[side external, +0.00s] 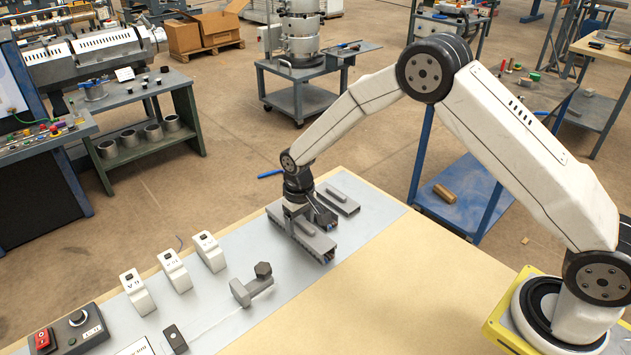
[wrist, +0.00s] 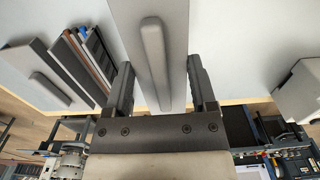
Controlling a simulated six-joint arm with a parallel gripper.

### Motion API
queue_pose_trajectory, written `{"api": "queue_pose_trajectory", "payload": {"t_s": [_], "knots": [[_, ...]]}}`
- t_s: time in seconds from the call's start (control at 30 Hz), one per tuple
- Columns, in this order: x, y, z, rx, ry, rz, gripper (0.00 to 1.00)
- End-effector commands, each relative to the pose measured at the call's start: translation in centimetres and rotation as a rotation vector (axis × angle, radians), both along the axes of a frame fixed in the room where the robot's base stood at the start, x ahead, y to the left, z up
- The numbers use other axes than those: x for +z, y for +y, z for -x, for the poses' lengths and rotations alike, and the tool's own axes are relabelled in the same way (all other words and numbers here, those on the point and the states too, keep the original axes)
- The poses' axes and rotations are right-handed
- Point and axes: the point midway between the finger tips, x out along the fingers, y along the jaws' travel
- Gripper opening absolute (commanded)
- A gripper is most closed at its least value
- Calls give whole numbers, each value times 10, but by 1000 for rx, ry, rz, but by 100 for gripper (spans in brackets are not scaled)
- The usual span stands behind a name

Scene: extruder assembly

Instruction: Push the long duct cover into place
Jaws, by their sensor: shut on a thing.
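The long duct cover (side external: 316,241) is a grey strip with a raised bar along its top. It lies lengthwise over a wire duct, with coloured wire ends showing at its near end (side external: 328,257). Whether the cover is fully seated is hidden.
An open duct with coloured wires (wrist: 82,55) and a shorter grey cover with a bar (side external: 340,200) lie close beside. Several white modules (side external: 172,268), a grey bolt-like part (side external: 250,287) and a red switch box (side external: 43,340) stand along the grey strip. The front wooden tabletop (side external: 400,270) is clear.

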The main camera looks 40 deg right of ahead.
Motion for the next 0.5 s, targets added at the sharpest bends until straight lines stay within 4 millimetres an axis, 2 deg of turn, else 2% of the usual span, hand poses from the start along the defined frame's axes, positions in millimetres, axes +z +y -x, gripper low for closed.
{"api": "queue_pose_trajectory", "payload": {"t_s": [0.07, 0.1, 0.17, 0.5], "knots": [[-1, 0, 0, 0, 0, 0, 14], [-1, 0, 0, 0, 0, 0, 79], [-1, 0, 0, 0, 0, 0, 98], [1, 0, 0, 0, -1, 0, 100]]}}
